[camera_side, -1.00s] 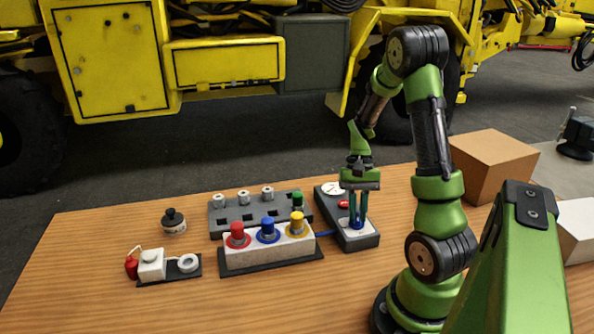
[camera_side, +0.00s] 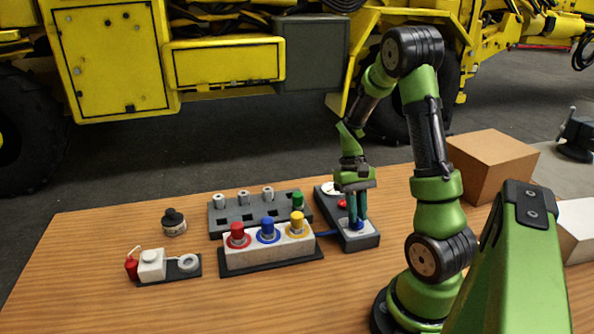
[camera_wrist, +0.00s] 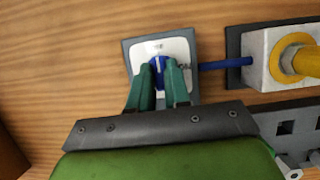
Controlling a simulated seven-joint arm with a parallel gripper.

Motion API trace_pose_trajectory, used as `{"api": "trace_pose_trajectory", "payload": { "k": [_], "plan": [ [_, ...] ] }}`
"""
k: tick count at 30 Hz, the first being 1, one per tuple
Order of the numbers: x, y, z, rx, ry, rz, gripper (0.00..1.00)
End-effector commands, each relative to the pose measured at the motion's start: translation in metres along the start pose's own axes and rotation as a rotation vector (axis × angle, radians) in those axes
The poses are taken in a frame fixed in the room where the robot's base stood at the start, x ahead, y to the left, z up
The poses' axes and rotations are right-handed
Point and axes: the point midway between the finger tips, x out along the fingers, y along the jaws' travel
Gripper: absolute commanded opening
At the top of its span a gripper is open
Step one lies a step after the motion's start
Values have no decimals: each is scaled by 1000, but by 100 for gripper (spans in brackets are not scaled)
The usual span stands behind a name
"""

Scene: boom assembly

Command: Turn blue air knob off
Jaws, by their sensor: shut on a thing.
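The blue air knob (camera_wrist: 158,66) sits on a white-faced plate at the near end of the dark grey control box (camera_side: 360,241). My gripper (camera_wrist: 160,82) is over it, with its two green fingers shut on the knob's sides in the wrist view. In the side view, my gripper (camera_side: 357,222) points down at the knob, tilted a little. The fingers partly hide the knob, so its exact turn is hard to read. A blue hose (camera_wrist: 225,64) runs from the box toward the white block.
Left of the box stands a white block (camera_side: 270,253) with red, blue and yellow knobs. Behind it lies a grey rack (camera_side: 228,222) with white pieces and a green one. A brown box (camera_side: 485,165) stands at right. The front of the table is clear.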

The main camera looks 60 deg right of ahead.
Motion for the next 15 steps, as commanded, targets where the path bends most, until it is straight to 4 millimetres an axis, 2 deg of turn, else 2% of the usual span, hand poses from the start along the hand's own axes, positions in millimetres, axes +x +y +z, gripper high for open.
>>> {"api": "trace_pose_trajectory", "payload": {
  "k": [3,4,9,15],
  "plan": [
    [-1,0,0,-7,3,3,0],
    [-1,0,0,-7,3,3,18],
    [0,0,0,-5,2,2,43],
    [0,0,0,-3,1,1,43]
  ]
}}
